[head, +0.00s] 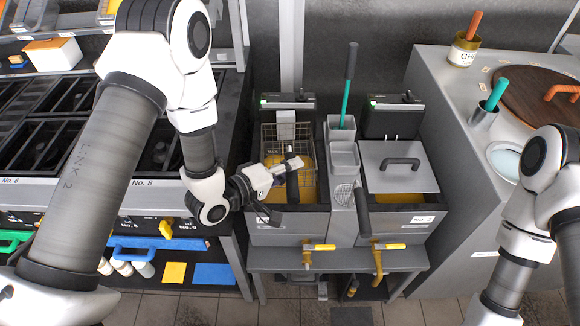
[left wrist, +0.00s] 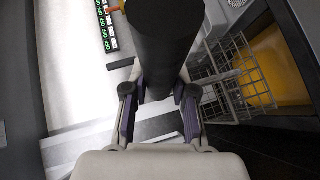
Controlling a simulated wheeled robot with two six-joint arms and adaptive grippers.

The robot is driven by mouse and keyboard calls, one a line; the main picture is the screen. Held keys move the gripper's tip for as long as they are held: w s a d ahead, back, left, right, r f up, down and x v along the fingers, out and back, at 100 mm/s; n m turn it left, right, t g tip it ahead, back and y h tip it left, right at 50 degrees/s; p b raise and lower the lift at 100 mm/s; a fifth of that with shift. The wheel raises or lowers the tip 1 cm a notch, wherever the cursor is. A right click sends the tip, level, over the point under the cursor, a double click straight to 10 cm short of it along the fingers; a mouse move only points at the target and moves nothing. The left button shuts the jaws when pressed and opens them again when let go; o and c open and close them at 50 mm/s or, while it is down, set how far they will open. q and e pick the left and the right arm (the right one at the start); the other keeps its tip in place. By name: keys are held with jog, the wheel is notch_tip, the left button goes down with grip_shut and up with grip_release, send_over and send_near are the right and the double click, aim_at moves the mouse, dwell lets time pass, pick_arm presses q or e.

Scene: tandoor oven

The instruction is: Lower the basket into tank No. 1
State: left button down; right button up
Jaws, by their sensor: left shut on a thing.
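The wire basket (head: 305,170) is at the left fryer tank (head: 283,238), over or in its yellow oil (head: 309,193). Its exact height against the oil is hard to tell. My left gripper (head: 290,165) is shut on the basket's black handle (head: 292,187). In the left wrist view my left gripper (left wrist: 158,100) has its fingers on both sides of the thick black handle (left wrist: 160,45). The basket's wire mesh (left wrist: 222,97) and the oil (left wrist: 262,68) show to the right there. The left tank's label is partly hidden. My right gripper is out of view.
The tank marked No. 2 (head: 400,228) stands to the right with a grey lid (head: 388,180). Between the tanks is a grey holder (head: 343,160) with a green-and-dark tool (head: 348,88). Yellow-handled taps (head: 318,247) stick out in front. A tandoor counter (head: 455,90) is at right.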

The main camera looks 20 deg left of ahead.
pick_arm(q)
notch_tip(320, 180, down, 18)
jog(key=b, duration=1.2)
jog(key=shift+b, duration=0.4)
jog(key=shift+f+b, duration=0.35)
jog(key=shift+f, duration=0.15)
dwell(0.6)
jog(key=c, duration=1.3)
grip_release()
jog(key=shift+c, duration=0.2)
jog(key=o, duration=0.5)
jog(key=shift+s+a, duration=0.1)
jog(key=v, duration=1.1)
jog(key=shift+s+a, duration=0.15)
jog(key=shift+s, duration=0.2)
